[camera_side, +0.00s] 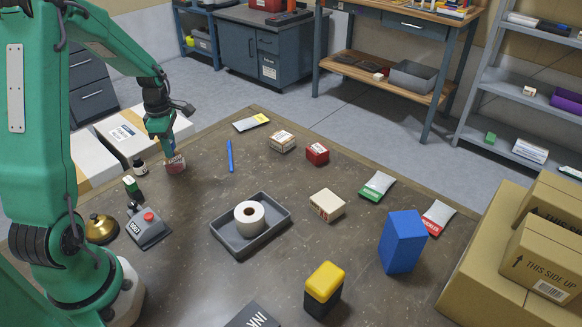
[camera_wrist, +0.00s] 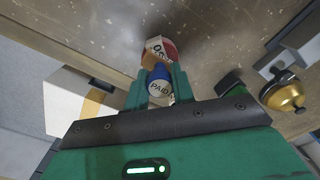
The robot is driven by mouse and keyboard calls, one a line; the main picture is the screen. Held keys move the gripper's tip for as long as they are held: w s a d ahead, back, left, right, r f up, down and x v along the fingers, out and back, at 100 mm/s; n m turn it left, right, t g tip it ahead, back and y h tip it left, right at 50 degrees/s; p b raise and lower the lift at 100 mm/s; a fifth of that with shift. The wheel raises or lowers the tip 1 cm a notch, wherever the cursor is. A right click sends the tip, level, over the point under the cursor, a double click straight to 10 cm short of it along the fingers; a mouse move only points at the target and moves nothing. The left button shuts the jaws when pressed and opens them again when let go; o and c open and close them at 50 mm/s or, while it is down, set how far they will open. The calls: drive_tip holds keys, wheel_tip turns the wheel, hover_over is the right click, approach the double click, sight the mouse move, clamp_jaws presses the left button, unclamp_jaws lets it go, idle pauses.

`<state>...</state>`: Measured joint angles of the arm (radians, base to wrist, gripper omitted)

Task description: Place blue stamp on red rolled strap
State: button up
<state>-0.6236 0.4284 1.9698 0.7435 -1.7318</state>
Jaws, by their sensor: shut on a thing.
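My gripper (camera_side: 166,142) is low over the far left part of the table, with its fingers shut. In the wrist view, the fingers of my gripper (camera_wrist: 158,84) close around the blue stamp (camera_wrist: 158,86), which has a white PAID label. The red rolled strap (camera_side: 175,164) sits on the table just below the fingertips, with a white label on it. The strap also shows beyond the stamp in the wrist view (camera_wrist: 168,48). The fingers mostly hide the stamp in the side view. I cannot tell whether the stamp touches the strap.
A small dark bottle (camera_side: 140,168), a green-and-black item (camera_side: 132,187), a brass bell (camera_side: 101,229) and a grey device with a red button (camera_side: 147,229) stand near my gripper. A blue pen (camera_side: 230,155) and a grey tray (camera_side: 272,240) with a white roll lie to the right.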

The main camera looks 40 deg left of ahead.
drive_tip(key=shift+f, duration=0.15)
drive_tip(key=o, duration=1)
wheel_tip(320, 180, up, 12)
drive_tip(key=shift+r, duration=0.2)
drive_tip(key=shift+d, duration=0.1)
idle(0.4)
